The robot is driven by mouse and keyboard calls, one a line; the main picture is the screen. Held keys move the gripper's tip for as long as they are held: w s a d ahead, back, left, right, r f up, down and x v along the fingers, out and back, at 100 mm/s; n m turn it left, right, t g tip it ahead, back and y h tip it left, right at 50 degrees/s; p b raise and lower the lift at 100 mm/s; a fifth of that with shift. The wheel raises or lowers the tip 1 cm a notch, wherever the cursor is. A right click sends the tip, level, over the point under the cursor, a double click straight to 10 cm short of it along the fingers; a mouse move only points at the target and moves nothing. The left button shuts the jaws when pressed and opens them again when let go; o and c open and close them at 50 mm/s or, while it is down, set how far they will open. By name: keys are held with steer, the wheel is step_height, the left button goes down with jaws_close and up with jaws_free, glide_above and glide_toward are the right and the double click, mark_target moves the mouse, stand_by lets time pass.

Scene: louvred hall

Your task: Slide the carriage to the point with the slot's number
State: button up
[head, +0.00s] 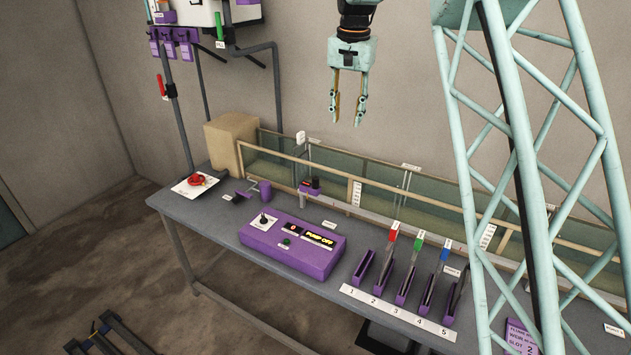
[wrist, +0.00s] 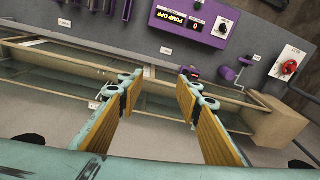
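A small purple-and-black block, which looks like the carriage (head: 311,187), sits on the rail along the front of the glass channel (head: 400,183). It also shows in the wrist view (wrist: 190,73), beyond the right fingertip. My gripper (head: 349,112) hangs high above and behind the channel, fingers down, open and empty. In the wrist view its fingers (wrist: 160,88) are spread apart with nothing between them. A numbered slot rack (head: 397,312), marked 1 to 5, stands on the bench. Red, green and blue tagged plates stand in slots 2, 3 and 4. A purple card (head: 520,338) at lower right mentions a slot; its number is unclear.
A purple control box (head: 292,243) reads PUMP OFF; its number display (wrist: 194,26) shows 0. A red handwheel (head: 197,180) and a tan block (head: 232,143) are at the bench's left end. White labels line the channel. Air around my gripper is clear.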

steer(key=w+a+f+p, duration=0.3)
steer(key=w+a+f, duration=0.3)
steer(key=w+f, duration=0.45)
steer(key=m+g+p, duration=0.1)
steer(key=m+p, duration=0.1)
glide_above(316, 178)
step_height(316, 178, down, 14)
steer(key=shift+w+r, duration=0.1)
steer(key=shift+w+a+f, duration=0.1)
steer(key=shift+f, duration=0.5)
steer(key=shift+f, duration=0.1)
steer(key=shift+f+b, duration=1.65)
steer(key=shift+f, duration=2.3)
steer(key=shift+f+b, duration=0.35)
steer(key=shift+f, duration=0.55)
